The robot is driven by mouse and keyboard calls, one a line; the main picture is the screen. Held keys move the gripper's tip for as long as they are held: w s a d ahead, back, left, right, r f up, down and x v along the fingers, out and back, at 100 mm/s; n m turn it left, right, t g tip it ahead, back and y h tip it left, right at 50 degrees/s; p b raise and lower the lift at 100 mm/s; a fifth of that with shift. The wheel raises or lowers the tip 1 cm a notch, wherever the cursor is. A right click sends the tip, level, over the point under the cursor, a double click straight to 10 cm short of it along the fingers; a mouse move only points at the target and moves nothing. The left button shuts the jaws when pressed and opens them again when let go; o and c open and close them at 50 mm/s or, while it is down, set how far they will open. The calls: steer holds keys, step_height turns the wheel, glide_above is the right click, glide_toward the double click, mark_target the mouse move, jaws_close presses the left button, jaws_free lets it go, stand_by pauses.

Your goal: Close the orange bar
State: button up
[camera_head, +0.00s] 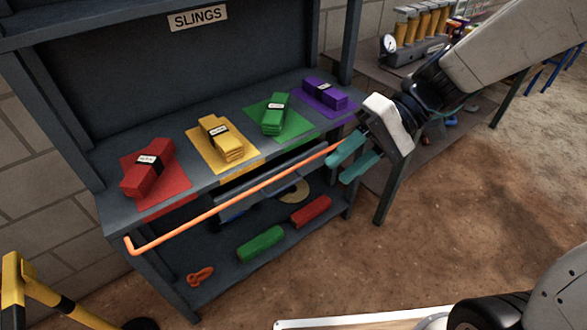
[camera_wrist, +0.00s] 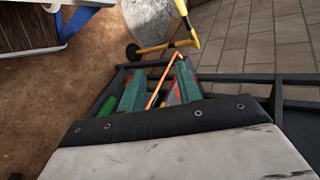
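The orange bar (camera_head: 235,195) is a thin rod with a bent left end. It runs slantwise across the front of a dark sling shelf, standing out from the shelf's front edge. My gripper (camera_head: 352,158) is at the bar's right end, by the shelf's right front corner. Its two teal fingers are apart. In the wrist view the bar (camera_wrist: 163,82) runs away from me between the fingers of my gripper (camera_wrist: 160,88), with gaps visible beside it. Whether a finger touches the bar I cannot tell. The bar's right end is hidden by my gripper.
Red (camera_head: 150,168), yellow (camera_head: 220,138), green (camera_head: 275,114) and purple (camera_head: 325,93) slings lie on coloured mats on the shelf top. The lower shelf holds a green roll (camera_head: 260,243) and a red roll (camera_head: 311,211). A yellow rail (camera_head: 35,290) stands front left.

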mark_target(293, 169)
steer(key=w+a+f+m+t+y, duration=0.1)
steer(key=w+a+f+y, duration=0.1)
steer(key=w+y, duration=0.15)
steer(key=w+a+f+m+y, duration=0.1)
steer(key=w+a+f+y, duration=0.15)
steer(key=w, duration=0.25)
steer(key=w+d+f+m+t, duration=0.15)
steer(key=w+f+t, duration=0.25)
steer(key=f, duration=0.4)
steer(key=w+f+m+t+h, duration=0.1)
steer(key=w+f+m+t, duration=0.2)
steer(key=w+f+t, duration=0.3)
steer(key=w+d+f+m+t, duration=0.1)
steer(key=w+f+m+t, duration=0.2)
steer(key=f, duration=0.6)
steer(key=x, duration=0.7)
steer(key=shift+w+r, duration=0.1)
steer(key=shift+w, duration=0.05)
jaws_close()
